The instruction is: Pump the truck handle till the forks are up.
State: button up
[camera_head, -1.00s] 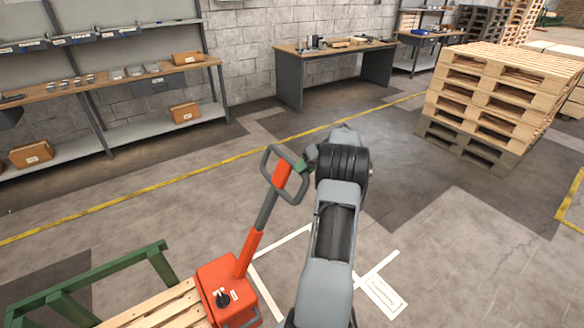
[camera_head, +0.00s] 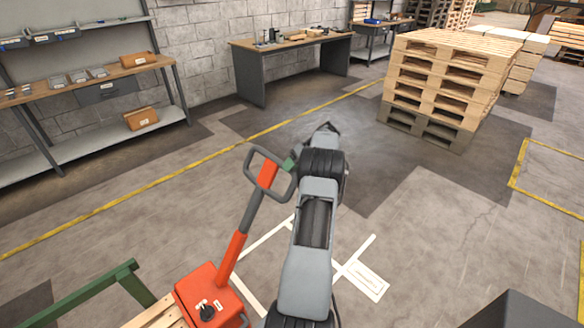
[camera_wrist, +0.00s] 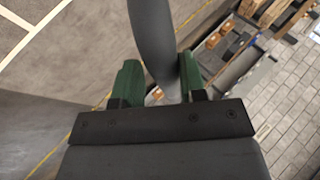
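The orange pallet truck body (camera_head: 212,297) stands at the bottom left in the head view. Its handle (camera_head: 232,258) rises from it, tilted to the right, and ends in a grey loop with an orange middle. My gripper (camera_head: 289,163) is at the right side of this loop.
Pallet slats (camera_head: 160,314) and a green frame (camera_head: 85,294) lie left of the truck. A pallet stack (camera_head: 450,80) stands at the back right. A workbench (camera_head: 290,45) and shelving (camera_head: 95,125) line the wall. The floor right of my arm is mostly clear.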

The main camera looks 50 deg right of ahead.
jog(key=o, duration=0.3)
jog(key=shift+d, duration=0.1)
jog(key=shift+p+v, duration=1.35)
jog(key=shift+v, duration=5.45)
jog(key=shift+s, duration=0.1)
